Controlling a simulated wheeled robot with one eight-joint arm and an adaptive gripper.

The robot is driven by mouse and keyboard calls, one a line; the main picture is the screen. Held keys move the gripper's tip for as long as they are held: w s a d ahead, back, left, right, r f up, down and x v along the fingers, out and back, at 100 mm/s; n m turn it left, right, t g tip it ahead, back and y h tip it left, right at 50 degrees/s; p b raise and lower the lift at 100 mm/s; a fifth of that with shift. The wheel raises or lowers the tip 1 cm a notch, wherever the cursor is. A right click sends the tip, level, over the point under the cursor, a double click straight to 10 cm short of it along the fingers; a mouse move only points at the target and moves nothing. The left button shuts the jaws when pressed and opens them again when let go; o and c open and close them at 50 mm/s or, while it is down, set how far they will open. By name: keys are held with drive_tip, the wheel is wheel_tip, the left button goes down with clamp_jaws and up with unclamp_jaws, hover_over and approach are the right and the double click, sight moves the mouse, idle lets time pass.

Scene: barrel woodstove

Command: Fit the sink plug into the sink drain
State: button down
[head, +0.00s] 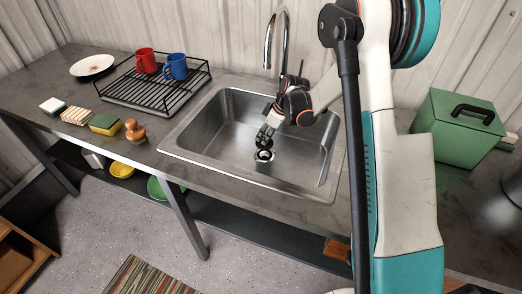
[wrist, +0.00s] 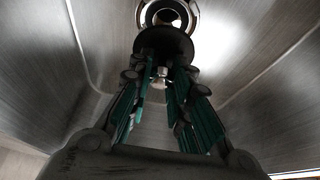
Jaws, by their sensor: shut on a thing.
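My gripper (head: 266,137) reaches down into the steel sink (head: 222,118). In the wrist view its fingers (wrist: 160,72) are closed around the small metal knob of the sink plug (wrist: 163,41), a dark round disc. The sink drain (wrist: 183,10) is a shiny ring with a dark opening just beyond the plug. The plug overlaps the ring's near edge, and part of the opening still shows. The plug looks offset from the drain's centre; whether they touch, I cannot tell. In the head view the drain (head: 264,157) shows at the fingertips, and the plug is hard to separate from the dark fingers.
A tall faucet (head: 285,45) stands behind the sink. Left are a black dish rack (head: 150,90) with red and blue mugs, a plate, sponges and a brush (head: 134,132). A green box (head: 455,125) stands right. The sink walls surround my gripper; the basin is otherwise empty.

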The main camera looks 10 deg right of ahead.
drive_tip(key=shift+f+b, duration=0.9)
drive_tip(key=shift+f, duration=2.1)
drive_tip(key=shift+f, duration=0.2)
drive_tip(key=c, duration=1.5)
unclamp_jaws()
drive_tip(key=shift+r, duration=0.15)
